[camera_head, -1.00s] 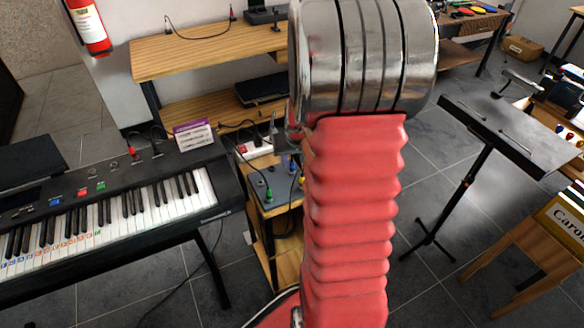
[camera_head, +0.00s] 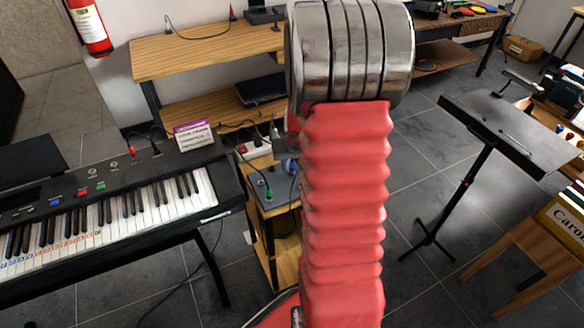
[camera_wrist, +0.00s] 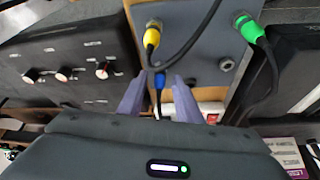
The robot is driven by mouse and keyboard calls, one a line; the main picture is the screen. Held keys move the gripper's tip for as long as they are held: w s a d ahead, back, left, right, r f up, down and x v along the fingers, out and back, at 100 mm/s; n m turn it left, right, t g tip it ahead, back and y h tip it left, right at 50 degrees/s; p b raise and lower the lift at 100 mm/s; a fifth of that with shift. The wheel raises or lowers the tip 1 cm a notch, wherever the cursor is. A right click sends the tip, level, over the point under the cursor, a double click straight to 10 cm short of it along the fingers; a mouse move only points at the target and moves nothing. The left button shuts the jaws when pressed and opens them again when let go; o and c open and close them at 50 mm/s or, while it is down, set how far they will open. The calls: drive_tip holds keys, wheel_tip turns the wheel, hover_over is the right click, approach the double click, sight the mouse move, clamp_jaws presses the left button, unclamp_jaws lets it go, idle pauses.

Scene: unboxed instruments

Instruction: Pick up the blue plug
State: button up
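The blue plug (camera_wrist: 159,80) is in the wrist view, at the grey panel just below the yellow plug (camera_wrist: 152,37). A thin cable runs from it toward the bottom of the picture. My gripper (camera_wrist: 157,79) is open, with one purple-grey finger left of the blue plug and one right of it. I cannot tell whether either finger touches it. In the head view, my arm hides the blue plug and most of my gripper.
A green plug (camera_wrist: 250,30) sits at the panel's upper right; its cable hangs beside my right finger. A black box with knobs (camera_wrist: 70,65) is at left. In the head view, a keyboard (camera_head: 110,205) stands left and a music stand (camera_head: 505,130) right.

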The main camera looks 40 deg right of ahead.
clamp_jaws()
idle(0.4)
wheel_tip(320, 180, up, 10)
idle(0.6)
idle(0.4)
